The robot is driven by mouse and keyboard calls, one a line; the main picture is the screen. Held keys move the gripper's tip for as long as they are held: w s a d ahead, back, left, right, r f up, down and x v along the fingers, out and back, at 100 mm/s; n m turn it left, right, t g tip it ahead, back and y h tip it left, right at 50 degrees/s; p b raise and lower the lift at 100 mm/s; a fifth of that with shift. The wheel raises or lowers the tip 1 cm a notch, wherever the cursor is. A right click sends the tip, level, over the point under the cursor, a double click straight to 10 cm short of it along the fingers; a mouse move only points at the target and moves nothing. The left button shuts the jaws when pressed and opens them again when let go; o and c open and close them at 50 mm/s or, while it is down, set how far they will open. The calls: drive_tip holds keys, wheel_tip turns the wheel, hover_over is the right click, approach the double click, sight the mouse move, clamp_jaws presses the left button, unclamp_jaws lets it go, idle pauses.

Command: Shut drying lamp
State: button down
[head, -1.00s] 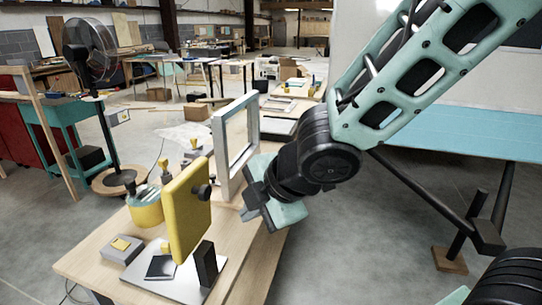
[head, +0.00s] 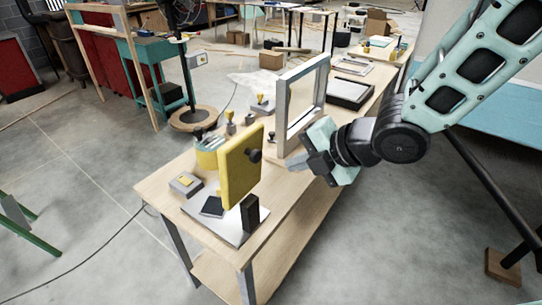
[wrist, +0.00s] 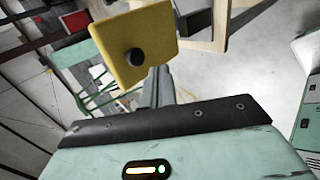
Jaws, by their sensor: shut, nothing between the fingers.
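The drying lamp appears to be the yellow square panel (head: 236,178) with a black knob (head: 255,156), standing raised above a metal base plate (head: 232,228) on the wooden bench. A dark upright block (head: 250,212) stands on the plate's near side. My gripper (head: 306,156) is shut and empty, to the right of the panel and apart from it in the head view. In the wrist view the yellow panel (wrist: 160,35) and its knob (wrist: 134,57) show beyond the closed fingers (wrist: 158,88). I cannot tell the exact gap.
A pale upright frame (head: 303,100) stands on the bench behind my gripper. Small stamps and a yellow-and-teal pot (head: 208,153) stand left of the panel. A small grey box (head: 185,184) lies near the bench's left edge. Floor right of the bench (head: 370,240) is clear.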

sight(258, 162)
drive_tip(key=w+a+f+p, duration=0.2)
drive_tip(key=w+a, duration=0.2)
drive_tip(key=a, duration=0.1)
drive_tip(key=shift+p, duration=0.3)
drive_tip(key=shift+a+r, duration=0.1)
drive_tip(key=shift+a, duration=0.05)
